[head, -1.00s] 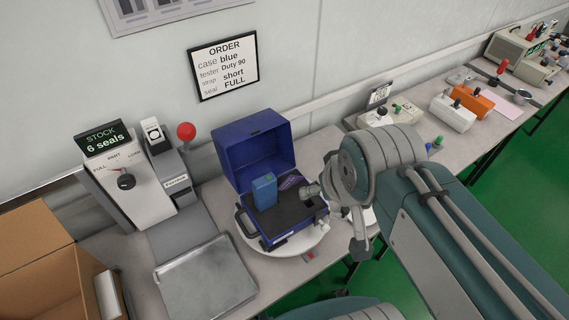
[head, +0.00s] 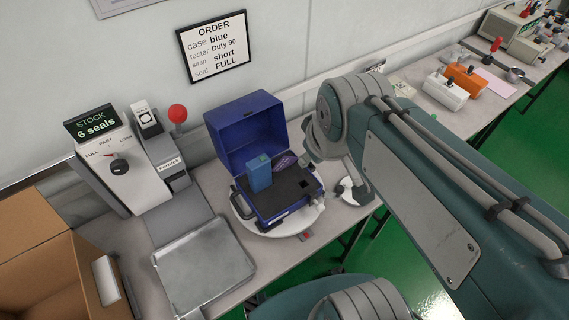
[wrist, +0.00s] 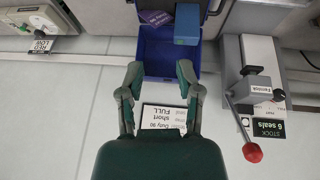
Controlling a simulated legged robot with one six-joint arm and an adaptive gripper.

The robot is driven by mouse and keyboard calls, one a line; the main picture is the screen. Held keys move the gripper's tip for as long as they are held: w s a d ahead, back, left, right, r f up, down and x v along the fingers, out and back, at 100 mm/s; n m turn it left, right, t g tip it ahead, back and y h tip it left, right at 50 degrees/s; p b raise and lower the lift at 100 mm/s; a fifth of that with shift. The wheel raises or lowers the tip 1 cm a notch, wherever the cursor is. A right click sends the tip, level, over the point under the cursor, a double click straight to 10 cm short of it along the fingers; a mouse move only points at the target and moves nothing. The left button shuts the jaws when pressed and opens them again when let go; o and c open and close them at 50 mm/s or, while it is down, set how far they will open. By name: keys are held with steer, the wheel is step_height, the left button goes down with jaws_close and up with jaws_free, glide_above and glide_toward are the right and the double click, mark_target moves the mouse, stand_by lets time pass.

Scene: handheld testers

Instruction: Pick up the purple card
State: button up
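The purple card (head: 285,161) lies in the open blue case (head: 249,140), toward its back right, beside an upright blue tester (head: 259,173). In the wrist view the purple card (wrist: 155,17) shows at the top edge, left of the tester (wrist: 187,24), partly cut off by the frame. My gripper (wrist: 160,74) is open with nothing between its fingers. In the wrist view its fingertips overlap the case lid's area and are apart from the card. In the head view my arm reaches in right of the case, and the fingers are mostly hidden.
The case stands on a round white turntable (head: 318,212). A sealing machine with a red-knobbed lever (head: 177,114) stands left of it, with a metal tray (head: 205,265) in front. A cardboard box (head: 30,245) is at far left. An order sign (head: 213,47) hangs on the wall behind.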

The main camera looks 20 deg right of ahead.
steer(key=w+f+n+g, duration=0.2)
steer(key=w+f+n, duration=0.3)
steer(key=w+n, duration=0.45)
steer(key=n+g, duration=0.1)
steer(key=n, duration=0.8)
glide_toward(285, 159)
steer(key=shift+y, duration=0.3)
steer(key=f, duration=0.3)
steer(key=w+f, duration=0.1)
steer(key=f, duration=0.3)
steer(key=w+f, duration=0.1)
steer(key=f, duration=0.2)
steer(key=shift+w+d+f, duration=0.1)
steer(key=shift+f, duration=0.3)
steer(key=shift+g, duration=0.3)
jaws_close()
